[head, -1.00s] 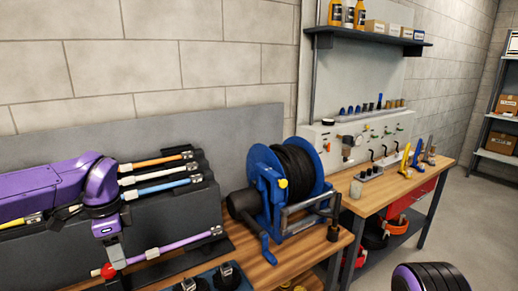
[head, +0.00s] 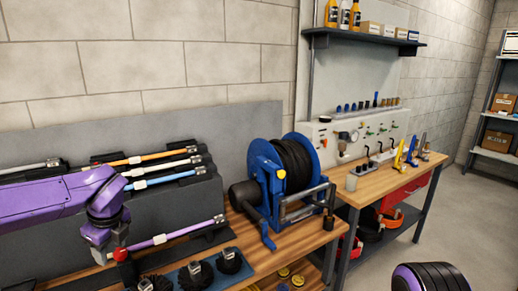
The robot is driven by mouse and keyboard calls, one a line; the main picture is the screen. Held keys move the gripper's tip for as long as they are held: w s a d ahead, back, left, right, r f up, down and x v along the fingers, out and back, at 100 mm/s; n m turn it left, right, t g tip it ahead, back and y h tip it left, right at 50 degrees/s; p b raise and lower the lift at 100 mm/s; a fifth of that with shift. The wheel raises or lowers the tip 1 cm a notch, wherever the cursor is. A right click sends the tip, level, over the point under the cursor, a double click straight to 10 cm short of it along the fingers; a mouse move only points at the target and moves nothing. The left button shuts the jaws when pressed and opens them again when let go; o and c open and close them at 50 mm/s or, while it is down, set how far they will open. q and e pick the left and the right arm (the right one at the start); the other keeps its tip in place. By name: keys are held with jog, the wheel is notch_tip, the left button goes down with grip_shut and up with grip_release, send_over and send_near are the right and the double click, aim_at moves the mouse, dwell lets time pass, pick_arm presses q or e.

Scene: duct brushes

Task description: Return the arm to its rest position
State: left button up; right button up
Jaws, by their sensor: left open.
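My left arm comes in from the left, purple and black. Its gripper (head: 97,238) hangs at the lower left, just left of a red ball (head: 121,254) at the near end of the purple rod (head: 180,233). The gripper is open and I see nothing held in it; its fingers are mostly hidden. The purple rod lies along the lower front of the grey rack (head: 180,205). Orange (head: 148,159), white and blue rods lie higher on the rack, partly behind my arm. My right gripper is not in view.
Several dark round brushes (head: 200,272) stand in a blue-grey tray at the bench front. A blue hose reel (head: 262,185) stands right of the rack. A second bench (head: 375,185) with a fittings panel is farther right. Open floor (head: 440,210) lies beyond.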

pick_arm(q)
jog(key=s+d+f+m+t+y+b, duration=0.1)
jog(key=s+f+m+t+y+b, duration=0.15)
jog(key=f+m, duration=1.15)
jog(key=s+d+f+m+t+y+b, duration=0.1)
jog(key=s+f+m+t+y+b, duration=0.15)
jog(key=f+m, duration=1.05)
jog(key=s+d+f+m+g+h+b, duration=0.1)
jog(key=s+f+m+h+b, duration=0.1)
jog(key=s+f+m, duration=0.6)
jog(key=s+d+f+m+g+h+b, duration=0.2)
jog(key=s+f+m, duration=0.7)
jog(key=s, duration=1)
notch_tip(320, 180, down, 3)
jog(key=shift+s+d+r+g+h+b, duration=0.15)
jog(key=shift+g+h+b, duration=0.15)
jog(key=shift+h+b, duration=0.15)
